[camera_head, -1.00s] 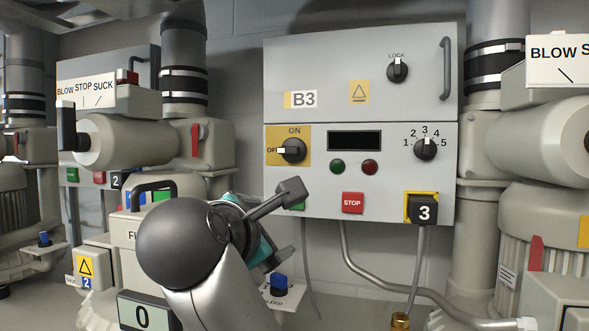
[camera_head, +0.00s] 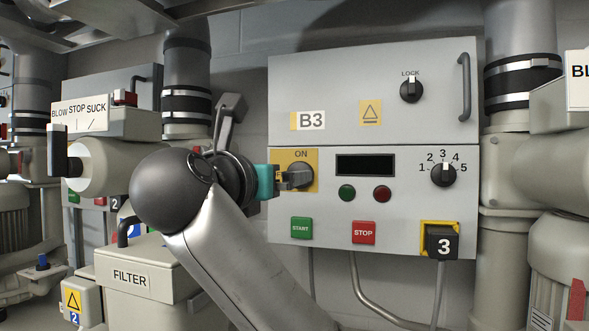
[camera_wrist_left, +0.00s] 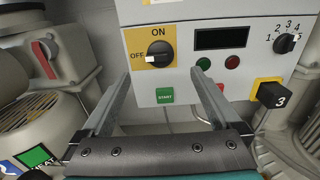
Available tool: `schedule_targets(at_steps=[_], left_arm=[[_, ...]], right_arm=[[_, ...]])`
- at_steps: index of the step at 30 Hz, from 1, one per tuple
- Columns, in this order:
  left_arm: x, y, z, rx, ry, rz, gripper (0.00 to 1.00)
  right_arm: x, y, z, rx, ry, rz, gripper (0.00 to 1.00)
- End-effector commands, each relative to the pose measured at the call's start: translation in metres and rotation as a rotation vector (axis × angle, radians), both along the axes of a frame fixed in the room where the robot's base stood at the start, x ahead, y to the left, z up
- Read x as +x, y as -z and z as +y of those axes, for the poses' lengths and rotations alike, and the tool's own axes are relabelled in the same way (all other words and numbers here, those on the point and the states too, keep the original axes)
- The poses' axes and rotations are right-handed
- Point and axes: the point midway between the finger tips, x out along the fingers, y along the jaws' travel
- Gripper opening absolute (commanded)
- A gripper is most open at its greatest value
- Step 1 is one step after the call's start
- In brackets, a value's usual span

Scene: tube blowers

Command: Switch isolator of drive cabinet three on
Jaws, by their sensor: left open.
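The isolator of drive cabinet three is a black rotary knob on a yellow plate (camera_head: 309,159), left on the grey cabinet marked B3. In the left wrist view the knob (camera_wrist_left: 160,54) has its white mark pointing left at OFF, with ON above it. My left gripper (camera_head: 290,181) is in front of the isolator in the head view and partly hides it and the OFF label. In the left wrist view its two fingers (camera_wrist_left: 161,74) are spread and empty, with the knob between and slightly above the tips. My right gripper is not in view.
Below the isolator are a green START button (camera_head: 301,228) and a red STOP button (camera_head: 364,232). A numbered selector (camera_head: 443,174) and a black plug marked 3 (camera_head: 441,243) are at the right. A FILTER box (camera_head: 140,270) stands at the lower left.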

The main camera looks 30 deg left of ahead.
Motion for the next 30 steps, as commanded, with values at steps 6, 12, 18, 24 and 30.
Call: schedule_targets(at_steps=[6, 12, 18, 24, 30], left_arm=[[0.045, 0.000, 0.011, 0.002, -0.001, 0.007, 0.97], [0.075, -0.001, 0.018, 0.002, -0.001, 0.004, 0.97], [0.090, -0.001, 0.022, 0.001, -0.002, 0.000, 0.97], [0.093, 0.000, 0.023, 0.001, -0.001, -0.002, 0.97], [0.093, 0.000, 0.023, 0.001, -0.001, -0.001, 0.92]], right_arm=[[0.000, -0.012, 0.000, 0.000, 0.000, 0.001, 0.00], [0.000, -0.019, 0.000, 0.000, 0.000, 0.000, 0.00], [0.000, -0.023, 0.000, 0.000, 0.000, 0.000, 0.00], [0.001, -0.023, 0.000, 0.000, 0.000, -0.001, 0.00], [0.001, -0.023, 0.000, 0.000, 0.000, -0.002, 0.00]])
